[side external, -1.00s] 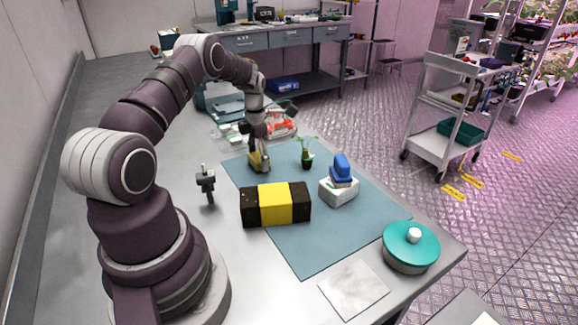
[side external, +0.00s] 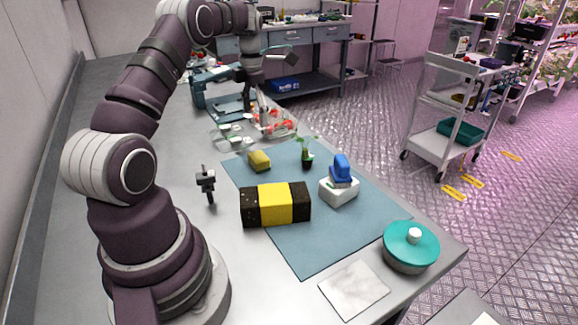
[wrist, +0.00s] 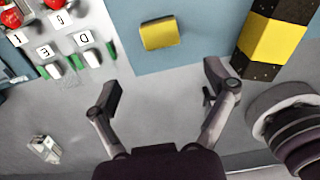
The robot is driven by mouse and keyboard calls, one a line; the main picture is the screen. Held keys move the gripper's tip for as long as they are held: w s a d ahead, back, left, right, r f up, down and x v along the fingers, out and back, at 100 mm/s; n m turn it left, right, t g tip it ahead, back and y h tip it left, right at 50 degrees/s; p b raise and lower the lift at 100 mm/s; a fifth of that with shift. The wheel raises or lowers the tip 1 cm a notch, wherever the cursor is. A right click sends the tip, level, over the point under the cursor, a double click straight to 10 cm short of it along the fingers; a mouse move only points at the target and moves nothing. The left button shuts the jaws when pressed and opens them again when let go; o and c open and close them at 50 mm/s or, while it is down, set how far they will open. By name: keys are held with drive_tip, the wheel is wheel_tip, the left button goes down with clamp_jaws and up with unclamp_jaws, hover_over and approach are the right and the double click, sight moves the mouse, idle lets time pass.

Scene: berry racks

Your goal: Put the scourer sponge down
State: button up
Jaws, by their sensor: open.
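The yellow scourer sponge (side external: 259,161) lies on the far left part of the blue mat (side external: 310,235). In the wrist view the sponge (wrist: 160,33) lies flat on the mat near its edge, ahead of my fingers and apart from them. My gripper (wrist: 163,95) is open, with nothing between its fingers. In the side view my gripper (side external: 256,115) is raised above and beyond the sponge, near the far end of the table; its fingertips are hard to make out there.
A black and yellow block (side external: 275,204), a small plant (side external: 307,155), a white holder with a blue top (side external: 340,188) and a teal-lidded pot (side external: 411,247) stand nearby. A tray with red items (side external: 275,123) is at the back. Bare table shows left of the mat.

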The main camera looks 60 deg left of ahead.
drive_tip(key=d+r+m+t+y, duration=0.1)
drive_tip(key=d+r+m+t, duration=0.1)
drive_tip(key=d+r+m, duration=1.15)
drive_tip(key=s+d+f+m+t, duration=0.1)
drive_tip(key=s+d+m, duration=0.3)
drive_tip(key=m, duration=0.7)
drive_tip(key=s+d+f+m+t+h, duration=0.1)
drive_tip(key=s+d+m, duration=0.4)
drive_tip(key=m, duration=0.6)
wheel_tip(320, 180, down, 3)
drive_tip(key=shift+d+r+t, duration=0.1)
drive_tip(key=shift+d+t, duration=0.65)
drive_tip(key=shift+t, duration=0.05)
